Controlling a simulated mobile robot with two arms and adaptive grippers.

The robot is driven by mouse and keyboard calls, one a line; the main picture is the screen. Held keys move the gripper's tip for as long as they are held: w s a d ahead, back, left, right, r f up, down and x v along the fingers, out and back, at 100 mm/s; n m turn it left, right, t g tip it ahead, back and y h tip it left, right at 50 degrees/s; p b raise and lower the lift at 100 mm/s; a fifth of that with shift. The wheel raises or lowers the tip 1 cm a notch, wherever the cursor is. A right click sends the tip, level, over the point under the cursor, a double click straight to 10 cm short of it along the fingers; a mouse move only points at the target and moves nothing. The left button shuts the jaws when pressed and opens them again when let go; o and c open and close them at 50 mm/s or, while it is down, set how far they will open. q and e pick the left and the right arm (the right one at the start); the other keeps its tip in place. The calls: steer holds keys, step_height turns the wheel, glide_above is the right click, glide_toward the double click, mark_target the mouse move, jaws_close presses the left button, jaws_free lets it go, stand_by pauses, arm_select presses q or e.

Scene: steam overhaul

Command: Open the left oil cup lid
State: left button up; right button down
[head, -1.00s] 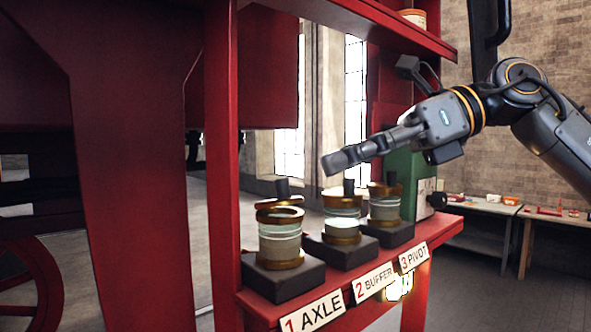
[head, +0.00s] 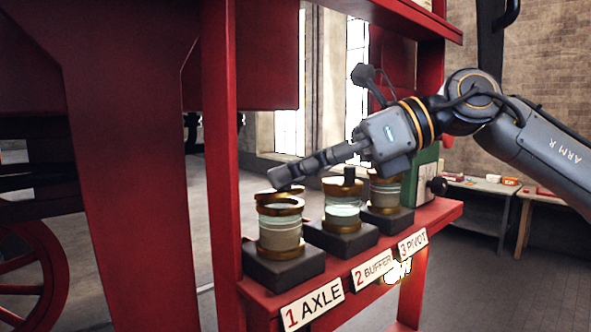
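The left oil cup (head: 280,235), a glass cup with brass bands, stands upright on a dark block behind the "1 AXLE" label. Its brass lid (head: 268,195) sits at the top, just above a second brass band, and looks slightly apart from it at the front. My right gripper (head: 281,178) reaches in from the right, with its fingertips directly over this lid. The lid's dark knob is hidden at the fingertips. The fingers are seen edge-on, so their opening and any contact are unclear. My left gripper is not in view.
The buffer cup (head: 342,212) and pivot cup (head: 385,192) stand to the right on the red shelf (head: 440,215), below my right arm. A red post (head: 222,150) rises at the left. A green box (head: 424,175) stands behind the pivot cup.

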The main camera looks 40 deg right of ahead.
steer(key=shift+r, duration=0.15)
steer(key=shift+w+r+g+p, duration=0.25)
steer(key=shift+g+p, duration=0.15)
steer(key=shift+p, duration=0.45)
steer(key=shift+w+r+m+g+h+p, duration=0.25)
steer(key=shift+m+g+p, duration=0.2)
steer(key=shift+p, duration=0.5)
steer(key=shift+w+r+m+g+h+p, duration=0.25)
steer(key=shift+w+m+g+h+p, duration=0.15)
steer(key=shift+g+p, duration=0.2)
steer(key=shift+w+a+r+m+g, duration=0.1)
steer(key=shift+w+m+g, duration=0.3)
steer(key=shift+g, duration=0.25)
steer(key=shift+w+a+m+g+h, duration=0.15)
steer(key=shift+w+m+g, duration=0.6)
steer(key=shift+g, duration=0.55)
steer(key=shift+w+m+g+h, duration=0.15)
steer(key=shift+w+m+g, duration=0.4)
steer(key=shift+w+g, duration=0.6)
steer(key=shift+w+a+m+g+h, duration=0.15)
steer(key=shift+w+m+g, duration=0.55)
steer(key=shift+g, duration=0.75)
steer(key=shift+d+f, duration=0.1)
steer(key=shift+f, duration=0.1)
